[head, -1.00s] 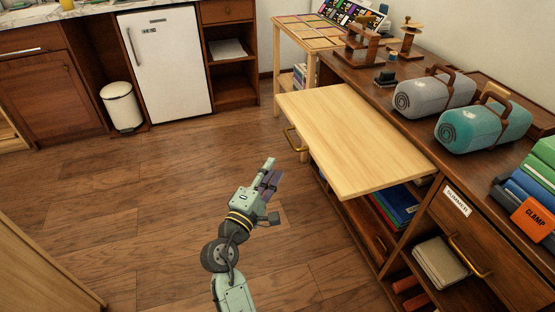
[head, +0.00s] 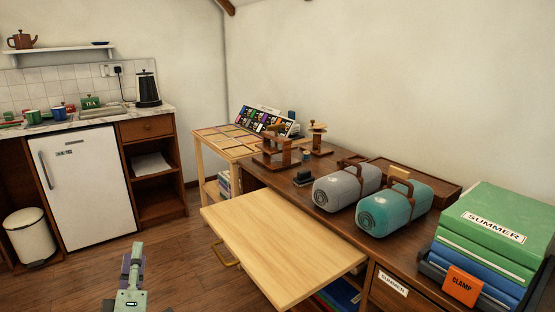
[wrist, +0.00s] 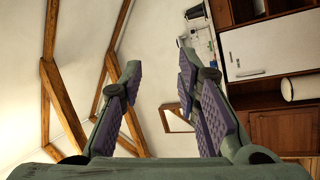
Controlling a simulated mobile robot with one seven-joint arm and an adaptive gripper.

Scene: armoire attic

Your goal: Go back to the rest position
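My gripper (head: 133,262) shows at the bottom of the head view, pointing up, left of the pale wooden pull-out board (head: 275,240). It is apart from the board and over the floor. In the wrist view my gripper (wrist: 160,85) has its two purple-padded fingers spread apart with nothing between them. Past the fingers the wrist view shows wall, wooden beams (wrist: 62,100) and the white fridge (wrist: 268,50), turned sideways.
On the brown desk stand a grey canister (head: 346,187), a teal canister (head: 392,208) and a stack of binders (head: 495,235). The pull-out board juts over the floor. The white fridge (head: 88,185) and a bin (head: 30,235) stand at left. Floor between is clear.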

